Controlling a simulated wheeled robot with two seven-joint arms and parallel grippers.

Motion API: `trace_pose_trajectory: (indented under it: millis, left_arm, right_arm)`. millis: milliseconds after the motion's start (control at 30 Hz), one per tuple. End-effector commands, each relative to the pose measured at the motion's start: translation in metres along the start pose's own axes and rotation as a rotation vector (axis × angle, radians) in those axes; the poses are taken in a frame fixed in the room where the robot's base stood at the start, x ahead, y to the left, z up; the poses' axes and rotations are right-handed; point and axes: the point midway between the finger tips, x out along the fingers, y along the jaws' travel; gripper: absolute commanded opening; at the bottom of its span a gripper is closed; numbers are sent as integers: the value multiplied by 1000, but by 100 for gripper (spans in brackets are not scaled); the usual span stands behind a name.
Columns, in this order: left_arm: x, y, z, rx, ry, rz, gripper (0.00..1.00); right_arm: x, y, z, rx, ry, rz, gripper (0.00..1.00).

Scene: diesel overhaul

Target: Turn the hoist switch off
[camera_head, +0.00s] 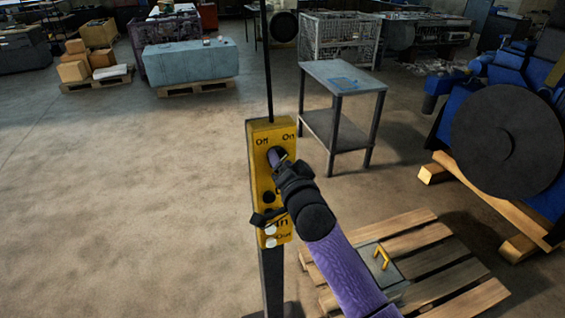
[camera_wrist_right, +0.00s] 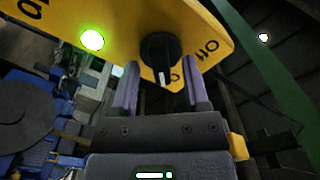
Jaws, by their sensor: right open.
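The yellow hoist control box (camera_head: 261,185) stands on a dark post, with "Off" at its top left and "On" at its top right. My right gripper (camera_head: 277,158) is at the upper part of the box and hides much of the switch. In the wrist view, the black rotary switch (camera_wrist_right: 160,50) has a white mark pointing down in the picture, towards a partly hidden label. "Off" is to its right. My right gripper (camera_wrist_right: 160,80) is open, its purple fingers on either side of the switch. I cannot tell if they touch it. My left gripper is not in view.
A green lamp (camera_wrist_right: 92,40) glows on the box. Lower black and white buttons (camera_head: 270,230) show in the head view. A wooden pallet (camera_head: 430,240) lies to the right, a grey table (camera_head: 343,76) stands behind, and a blue engine (camera_head: 433,105) is at right. The left floor is clear.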

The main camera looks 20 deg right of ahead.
Motion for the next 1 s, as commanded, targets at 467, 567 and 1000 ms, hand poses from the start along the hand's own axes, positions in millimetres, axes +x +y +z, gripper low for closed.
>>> trace_pose_trajectory:
  millis: [467, 567, 1000]
  left_arm:
    - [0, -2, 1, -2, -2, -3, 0]
    - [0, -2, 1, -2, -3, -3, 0]
    - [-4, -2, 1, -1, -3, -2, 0]
  right_arm:
    - [0, 0, 0, -1, 0, 0, 0]
    - [0, 0, 0, -1, 0, 0, 0]
    - [0, -1, 0, -154, 0, 0, 0]
